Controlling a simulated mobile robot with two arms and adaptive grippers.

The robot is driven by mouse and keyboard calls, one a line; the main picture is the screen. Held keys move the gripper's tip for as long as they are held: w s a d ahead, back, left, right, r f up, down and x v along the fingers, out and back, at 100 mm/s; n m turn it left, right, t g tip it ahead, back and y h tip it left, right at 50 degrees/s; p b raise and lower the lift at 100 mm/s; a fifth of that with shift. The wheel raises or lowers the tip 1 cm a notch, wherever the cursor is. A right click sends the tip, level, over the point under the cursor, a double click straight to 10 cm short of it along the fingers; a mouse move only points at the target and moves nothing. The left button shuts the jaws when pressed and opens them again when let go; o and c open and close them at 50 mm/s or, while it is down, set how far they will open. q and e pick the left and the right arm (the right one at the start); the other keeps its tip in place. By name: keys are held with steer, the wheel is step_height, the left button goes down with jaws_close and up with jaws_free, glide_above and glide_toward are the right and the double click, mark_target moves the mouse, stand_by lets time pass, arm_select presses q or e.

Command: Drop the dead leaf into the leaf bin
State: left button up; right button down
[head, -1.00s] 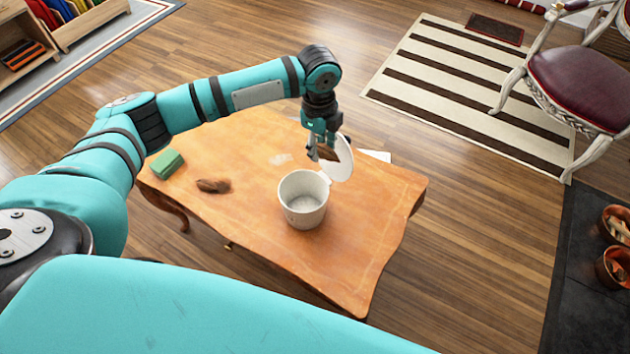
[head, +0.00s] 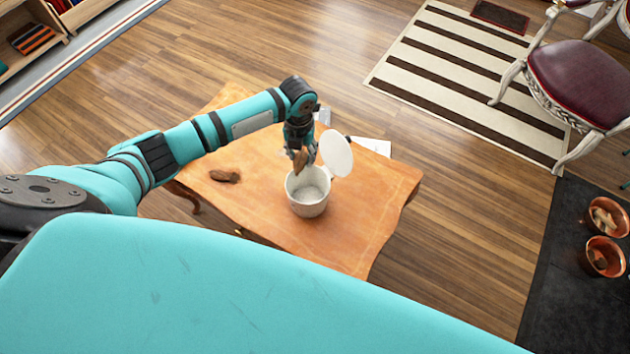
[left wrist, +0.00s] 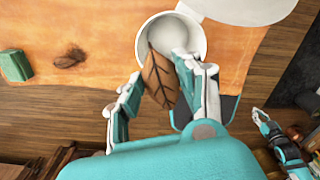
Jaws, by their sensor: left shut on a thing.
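The dead leaf (head: 301,160) is brown and pointed; its veins show in the left wrist view (left wrist: 160,80). My left gripper (head: 299,154) is shut on it and holds it tip down by the back rim of the leaf bin. The leaf bin (head: 307,208) is a white round bucket on the wooden table, with its round lid (head: 336,155) standing open at the back right. In the left wrist view the leaf overlaps the near rim of the bin (left wrist: 143,42). My right gripper (left wrist: 263,117) shows small at the right of that view; its jaws are unclear.
A crumpled brown thing (head: 224,175) lies on the table (head: 262,215) left of the bin. A green block (left wrist: 15,65) lies near the table edge in the left wrist view. White paper (head: 372,146) lies behind the lid. The table's front right is clear.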

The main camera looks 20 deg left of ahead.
arm_select(q)
step_height(320, 180, down, 6)
steer(key=b, duration=0.5)
steer(key=shift+r, duration=0.1)
steer(key=o, duration=0.8)
step_height(320, 180, up, 12)
steer(key=shift+r, duration=0.1)
